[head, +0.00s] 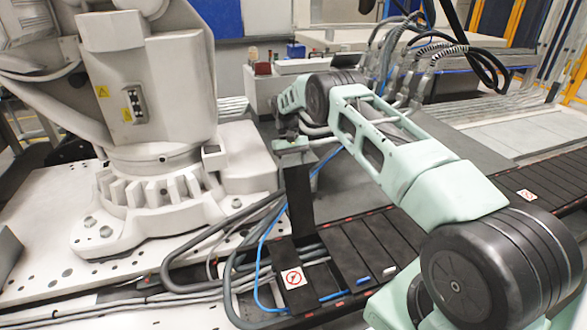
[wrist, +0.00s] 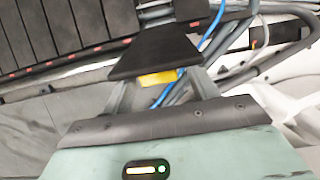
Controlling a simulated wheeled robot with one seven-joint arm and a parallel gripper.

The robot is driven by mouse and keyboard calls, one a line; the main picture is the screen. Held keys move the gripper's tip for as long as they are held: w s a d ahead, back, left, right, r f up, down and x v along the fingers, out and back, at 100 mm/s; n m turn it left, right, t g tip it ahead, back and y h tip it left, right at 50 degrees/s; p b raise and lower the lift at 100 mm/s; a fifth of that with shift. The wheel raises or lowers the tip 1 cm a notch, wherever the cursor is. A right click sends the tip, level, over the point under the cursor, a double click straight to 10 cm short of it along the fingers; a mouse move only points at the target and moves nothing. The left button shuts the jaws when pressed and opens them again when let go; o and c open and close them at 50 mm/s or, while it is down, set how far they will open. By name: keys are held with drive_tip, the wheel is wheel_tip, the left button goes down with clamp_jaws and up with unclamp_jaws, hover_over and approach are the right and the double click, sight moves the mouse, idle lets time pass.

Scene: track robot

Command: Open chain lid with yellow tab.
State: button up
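A black chain lid (head: 301,200) stands nearly upright above the dark cable chain in the head view. My gripper (head: 291,143) is at its top edge, and its fingertips are too small to make out there. In the wrist view the lid (wrist: 158,54) is a dark slanted plate in front of my gripper (wrist: 160,85). Its yellow tab (wrist: 158,78) sticks out from the near edge, between my two fingers. The fingers are spread to either side of the tab, and their tips are hidden behind the lid. I cannot tell whether they touch the tab.
The dark chain track (head: 380,245) runs diagonally across the foreground. A blue cable (head: 262,250) and grey hoses (head: 185,262) lie beside the lid. A large white robot (head: 155,110) stands on the left. A grey cabinet (head: 262,90) and black hoses (head: 480,55) are behind.

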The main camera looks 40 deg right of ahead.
drive_tip(key=shift+r, duration=0.2)
drive_tip(key=a+v, duration=0.1)
drive_tip(key=v, duration=0.6)
drive_tip(key=shift+d+r, duration=0.15)
drive_tip(key=shift+d, duration=0.4)
drive_tip(key=shift+w+a, duration=0.1)
drive_tip(key=shift+w, duration=0.1)
